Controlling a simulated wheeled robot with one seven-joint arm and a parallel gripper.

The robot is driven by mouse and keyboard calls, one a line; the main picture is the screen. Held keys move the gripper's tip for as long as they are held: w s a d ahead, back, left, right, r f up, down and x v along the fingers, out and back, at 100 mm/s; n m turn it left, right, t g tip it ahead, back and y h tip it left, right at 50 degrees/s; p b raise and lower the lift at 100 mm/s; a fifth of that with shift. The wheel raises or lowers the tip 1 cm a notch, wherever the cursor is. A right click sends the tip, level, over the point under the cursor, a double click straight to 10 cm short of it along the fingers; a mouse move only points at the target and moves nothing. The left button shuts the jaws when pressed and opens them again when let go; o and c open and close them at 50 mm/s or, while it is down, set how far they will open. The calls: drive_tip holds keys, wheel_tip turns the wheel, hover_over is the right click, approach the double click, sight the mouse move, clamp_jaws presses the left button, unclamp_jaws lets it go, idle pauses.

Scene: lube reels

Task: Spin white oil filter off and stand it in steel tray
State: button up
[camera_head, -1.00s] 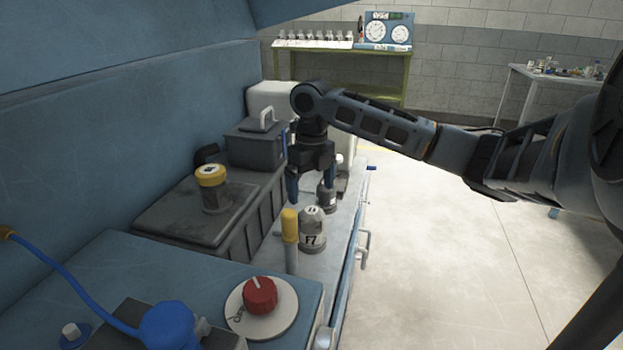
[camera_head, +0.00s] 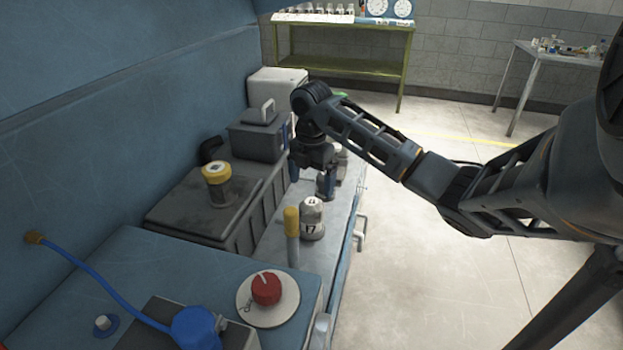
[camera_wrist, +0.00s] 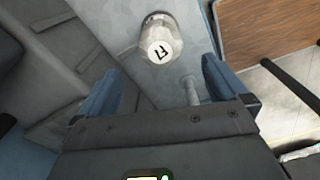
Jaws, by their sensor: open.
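A whitish-grey canister (camera_head: 312,220) with dark markings stands upright on a pale metal ledge (camera_head: 277,236). It may be the white oil filter, but I cannot be sure. My gripper (camera_head: 311,180) points down above the ledge, beyond this canister, with its blue fingers apart and nothing between them. A marked canister (camera_wrist: 160,46) shows beyond my open fingers in the wrist view. Another pale canister (camera_head: 341,155) is partly hidden behind my gripper. I cannot clearly make out a separate steel tray.
A yellow-topped post (camera_head: 292,226) stands beside the near canister. To the left are a dark box with a yellow-capped cylinder (camera_head: 216,184) and a grey handled case (camera_head: 258,138). A red knob (camera_head: 266,288) and blue hose (camera_head: 105,297) are in front. Open floor lies right.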

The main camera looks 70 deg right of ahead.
sight(311, 202)
drive_tip(key=m, duration=0.3)
drive_tip(key=shift+f+m, duration=0.15)
drive_tip(key=shift+m, duration=0.25)
drive_tip(key=m, duration=0.4)
drive_tip(key=shift+f, duration=0.15)
drive_tip(key=m, duration=0.4)
drive_tip(key=shift+f+m, duration=0.15)
drive_tip(key=shift+m, duration=0.25)
drive_tip(key=m, duration=0.4)
drive_tip(key=shift+f+p, duration=0.15)
drive_tip(key=shift+p, duration=0.15)
drive_tip(key=m, duration=0.6)
drive_tip(key=shift+f+m, duration=0.2)
drive_tip(key=shift+m, duration=0.2)
drive_tip(key=m, duration=0.4)
drive_tip(key=shift+f, duration=0.15)
drive_tip(key=m, duration=0.4)
drive_tip(key=shift+f+m, duration=0.2)
drive_tip(key=shift+m, duration=0.2)
drive_tip(key=shift+f+p, duration=0.3)
drive_tip(key=shift+f, duration=3.55)
